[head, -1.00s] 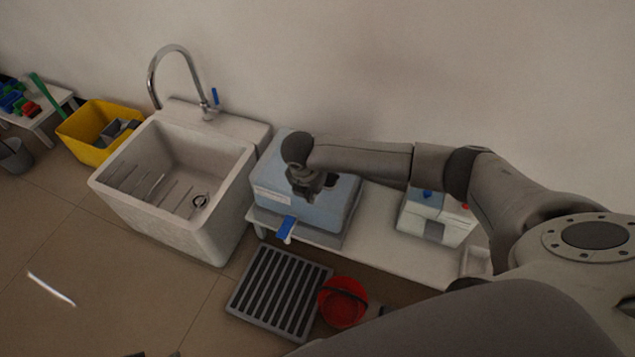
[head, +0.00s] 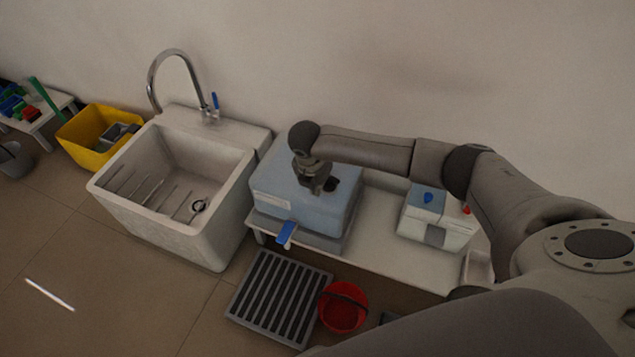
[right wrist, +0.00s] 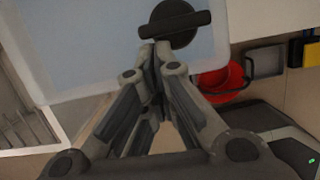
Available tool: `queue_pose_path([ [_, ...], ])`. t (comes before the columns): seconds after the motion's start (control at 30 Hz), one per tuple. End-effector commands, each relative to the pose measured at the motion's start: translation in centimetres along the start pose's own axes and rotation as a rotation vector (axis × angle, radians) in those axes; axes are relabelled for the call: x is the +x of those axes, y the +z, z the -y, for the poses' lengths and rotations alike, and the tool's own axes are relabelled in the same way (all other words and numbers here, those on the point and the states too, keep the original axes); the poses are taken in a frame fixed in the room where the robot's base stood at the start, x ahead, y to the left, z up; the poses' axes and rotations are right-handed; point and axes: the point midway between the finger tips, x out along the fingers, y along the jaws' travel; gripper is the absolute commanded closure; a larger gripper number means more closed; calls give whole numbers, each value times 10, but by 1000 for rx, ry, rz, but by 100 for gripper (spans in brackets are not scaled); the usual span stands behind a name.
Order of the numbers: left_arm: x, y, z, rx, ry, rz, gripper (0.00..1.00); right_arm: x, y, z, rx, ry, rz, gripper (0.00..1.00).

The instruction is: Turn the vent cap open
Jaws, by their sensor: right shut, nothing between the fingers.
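The vent cap (right wrist: 176,14) is a dark round knob with a raised bar across it, on top of a pale blue box (head: 283,188). In the right wrist view its bar lies nearly level across the picture. In the head view the dark cap (head: 331,184) shows just right of my right gripper (head: 316,188), which partly covers it. My right gripper's fingers are together and empty. In the right wrist view the fingertips (right wrist: 155,48) point towards the cap's near edge; I cannot tell whether they touch it. My left gripper is not in view.
The box stands on a white bench (head: 385,255) with a blue-handled tap (head: 287,233) at its front. A sink (head: 165,230) is to the left, a smaller white-and-blue box (head: 438,217) to the right. A grate (head: 275,297) and red bucket (head: 343,306) are on the floor.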

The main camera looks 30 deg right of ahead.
Motion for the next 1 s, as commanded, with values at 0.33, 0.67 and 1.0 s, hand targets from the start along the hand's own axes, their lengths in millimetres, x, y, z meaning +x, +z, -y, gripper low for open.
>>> queue_pose_path([
  [0.33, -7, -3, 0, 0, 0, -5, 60, -1, 1, -2, 41, -11, -1, 100],
  [0.67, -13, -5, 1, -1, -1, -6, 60, 0, 2, -4, 87, -22, 0, 100],
  [1.0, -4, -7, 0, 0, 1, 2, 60, 0, 3, -6, 143, -36, -2, 100],
])
